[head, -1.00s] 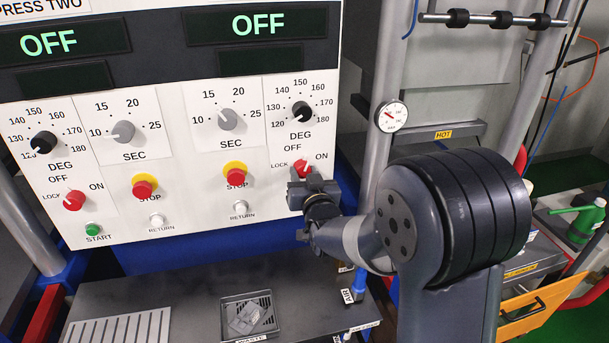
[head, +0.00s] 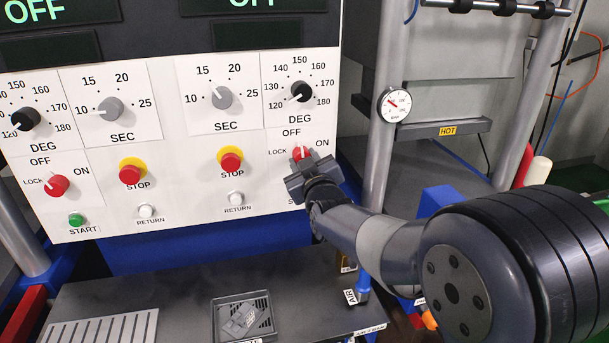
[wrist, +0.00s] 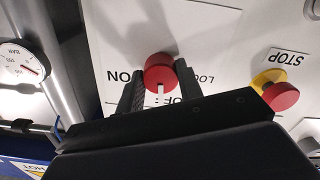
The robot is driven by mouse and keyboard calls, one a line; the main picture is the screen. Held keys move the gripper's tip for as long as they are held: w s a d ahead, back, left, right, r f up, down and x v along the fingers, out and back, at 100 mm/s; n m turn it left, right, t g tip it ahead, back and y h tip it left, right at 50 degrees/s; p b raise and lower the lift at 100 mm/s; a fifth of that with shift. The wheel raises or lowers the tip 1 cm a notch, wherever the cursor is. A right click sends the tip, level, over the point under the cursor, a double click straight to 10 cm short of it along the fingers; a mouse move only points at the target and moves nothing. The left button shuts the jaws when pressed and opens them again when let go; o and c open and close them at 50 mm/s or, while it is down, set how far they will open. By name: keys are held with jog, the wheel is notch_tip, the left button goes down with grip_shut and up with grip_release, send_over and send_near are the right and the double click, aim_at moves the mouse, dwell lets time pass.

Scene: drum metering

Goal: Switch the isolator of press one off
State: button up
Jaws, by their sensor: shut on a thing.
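The red isolator knob (head: 302,152) of the right-hand panel sits among the labels OFF, LOCK and ON. In the wrist view, the knob (wrist: 160,70) is between my two fingers, and its white mark points down toward the partly hidden OFF label. My gripper (head: 304,167) is at the panel, shut on this knob; the wrist view shows my gripper (wrist: 160,85) upside down to the lettering. The press name above this panel is out of view. The left panel has its own red isolator knob (head: 56,186), well clear of my gripper.
A red stop button (head: 231,159) on a yellow base and a white return button (head: 236,198) are left of my gripper. A pressure gauge (head: 394,104) on a grey post is to the right. A tray (head: 217,322) stands on the dark bench below.

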jog(key=shift+n+b, duration=0.85)
jog(key=shift+n, duration=0.25)
jog(key=o, duration=1)
jog(key=b+v, duration=0.2)
jog(key=v, duration=0.8)
jog(key=shift+s+d, duration=0.1)
jog(key=shift+s, duration=0.25)
jog(key=shift+p+x, duration=0.95)
jog(key=shift+x, duration=4.45)
jog(key=shift+s, duration=0.1)
